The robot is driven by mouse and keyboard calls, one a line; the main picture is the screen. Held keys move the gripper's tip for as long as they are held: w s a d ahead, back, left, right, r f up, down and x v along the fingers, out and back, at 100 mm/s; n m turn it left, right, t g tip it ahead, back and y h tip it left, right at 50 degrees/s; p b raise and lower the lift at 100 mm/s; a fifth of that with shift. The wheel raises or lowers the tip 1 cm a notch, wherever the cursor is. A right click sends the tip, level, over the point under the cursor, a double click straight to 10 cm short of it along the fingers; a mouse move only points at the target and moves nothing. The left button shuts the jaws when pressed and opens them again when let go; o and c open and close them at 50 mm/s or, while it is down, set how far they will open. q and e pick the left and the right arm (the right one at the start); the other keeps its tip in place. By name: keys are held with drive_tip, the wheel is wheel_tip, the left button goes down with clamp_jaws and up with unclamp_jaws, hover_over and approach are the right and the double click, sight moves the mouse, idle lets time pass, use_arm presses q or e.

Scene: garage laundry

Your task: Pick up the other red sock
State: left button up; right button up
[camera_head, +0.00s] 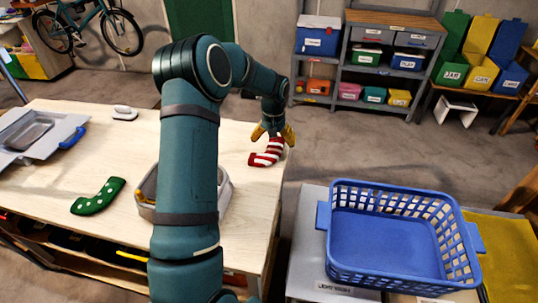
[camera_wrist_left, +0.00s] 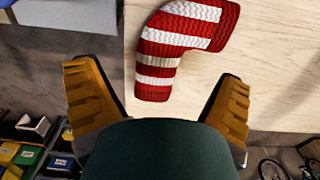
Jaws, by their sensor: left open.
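A red and white striped sock (camera_head: 267,154) lies flat on the wooden table (camera_head: 110,226) near its right edge. In the left wrist view the striped sock (camera_wrist_left: 178,45) lies ahead of and partly between the fingers. My left gripper (camera_head: 271,134) is open and empty, with its orange fingers just above the sock's far end. The same open gripper (camera_wrist_left: 158,105) shows in the left wrist view, with one finger on each side and clear of the sock. My right gripper is not in view.
A green dotted sock (camera_head: 98,196) lies on the table's left. A pale bin (camera_head: 226,190) stands partly hidden behind my left arm. Shelves (camera_head: 360,80) stand behind.

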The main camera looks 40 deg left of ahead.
sight(274, 149)
use_arm(q)
drive_tip(key=f, duration=0.3)
drive_tip(key=f+b, duration=0.1)
drive_tip(key=f, duration=0.1)
drive_tip(key=shift+w+a+f, duration=0.1)
drive_tip(key=shift+w+a, duration=0.1)
drive_tip(key=shift+w, duration=0.2)
drive_tip(key=c, duration=1.2)
